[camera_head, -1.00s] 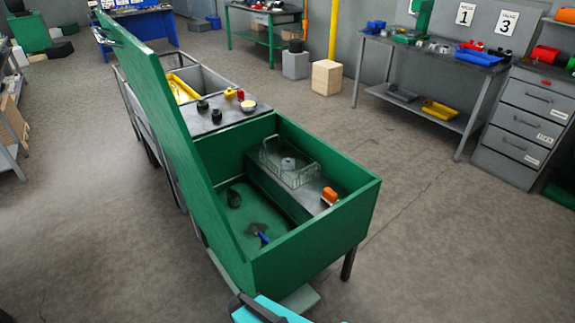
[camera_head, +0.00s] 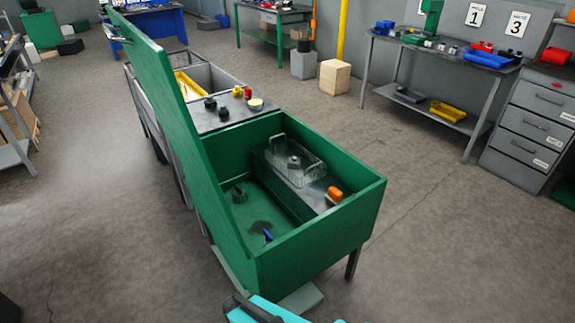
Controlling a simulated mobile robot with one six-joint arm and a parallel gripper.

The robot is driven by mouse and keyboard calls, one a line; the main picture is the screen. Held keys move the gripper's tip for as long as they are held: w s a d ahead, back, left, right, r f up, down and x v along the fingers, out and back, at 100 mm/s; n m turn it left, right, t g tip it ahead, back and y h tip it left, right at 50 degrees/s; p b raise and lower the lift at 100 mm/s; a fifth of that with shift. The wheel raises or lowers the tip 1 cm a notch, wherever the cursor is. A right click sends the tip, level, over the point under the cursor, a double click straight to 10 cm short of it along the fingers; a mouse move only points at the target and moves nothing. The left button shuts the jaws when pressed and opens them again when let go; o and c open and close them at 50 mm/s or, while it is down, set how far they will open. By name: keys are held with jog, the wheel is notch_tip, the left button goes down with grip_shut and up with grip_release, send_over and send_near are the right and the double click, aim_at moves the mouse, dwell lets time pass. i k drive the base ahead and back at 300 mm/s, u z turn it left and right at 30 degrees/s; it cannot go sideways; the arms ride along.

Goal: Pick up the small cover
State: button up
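I cannot tell for sure which thing is the small cover. Inside the open green box (camera_head: 318,243) a small dark round part (camera_head: 239,194) sits on the floor at the left. An orange-topped item (camera_head: 334,194) is at the ledge's near end. A blue-ended item (camera_head: 268,236) lies on the box floor near the front. Part of my teal arm (camera_head: 268,311) shows at the bottom edge, outside the box. My gripper is not in view.
The box's tall green lid (camera_head: 165,105) stands open along its left side. Behind the box, a dark worktop (camera_head: 222,122) holds small black, red and yellow parts. A workbench (camera_head: 440,50) and grey drawers (camera_head: 528,125) stand at the right. The floor right of the box is clear.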

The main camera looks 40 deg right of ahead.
aim_at(293, 163)
jog(key=z, duration=0.2)
jog(key=k, duration=0.2)
jog(key=u, duration=3.15)
jog(key=k, duration=1.75)
jog(key=z, duration=0.1)
